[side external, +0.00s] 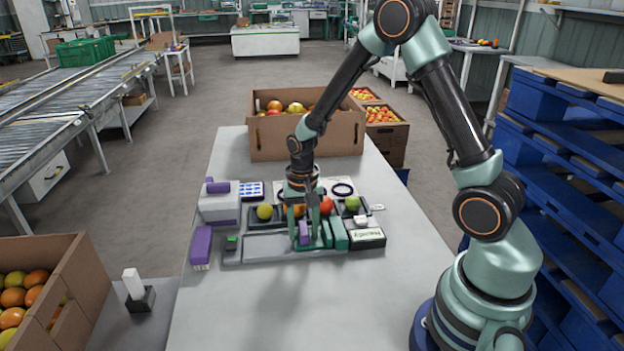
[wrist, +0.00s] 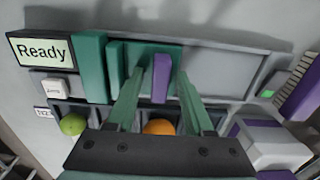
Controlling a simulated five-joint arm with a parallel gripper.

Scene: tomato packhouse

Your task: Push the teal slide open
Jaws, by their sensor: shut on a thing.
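The teal slide (wrist: 172,58) is a flat teal plate in a grey track (wrist: 222,75) in the wrist view. It lies toward the left part of the track, and bare grey track shows to its right. A purple upright handle (wrist: 161,78) stands on the plate; it also shows in the side view (side external: 304,233). My gripper (wrist: 160,80) has its two teal fingers on either side of this handle and is shut on it. In the side view my gripper (side external: 308,238) points down at the track, and its fingers partly hide the slide.
Two upright teal bars (wrist: 90,66) stand left of the slide, by a "Ready" display (wrist: 42,50). Several fruits sit in wells behind the track, including an orange one (wrist: 158,127).

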